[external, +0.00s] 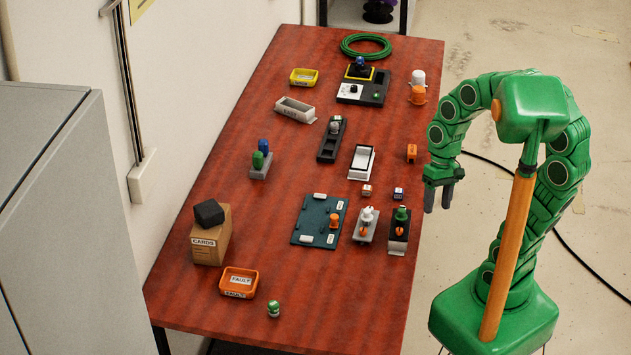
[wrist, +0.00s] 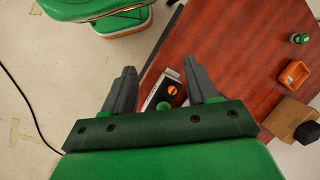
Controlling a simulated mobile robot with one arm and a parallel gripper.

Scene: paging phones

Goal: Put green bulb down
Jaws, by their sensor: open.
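A small green bulb (external: 274,309) with a pale band stands on the bare table top, right of the orange FAULT tray. It also shows in the wrist view (wrist: 299,38) at the top right. Another green-topped piece (external: 401,213) is on the black phone unit (external: 398,247) with an orange knob; that unit shows partly between my fingers in the wrist view. A green and a blue rounded piece stand in a grey holder (external: 260,172). My gripper (external: 439,199) is open and empty, raised near the table's right edge, apart from all these.
The orange FAULT tray (external: 239,283) and the CARDS box (external: 211,236) with a black block on it stand at the left. A teal board (external: 318,222) and a white-bulbed unit (external: 366,226) occupy the middle. The table (external: 330,320) is clear at the front right.

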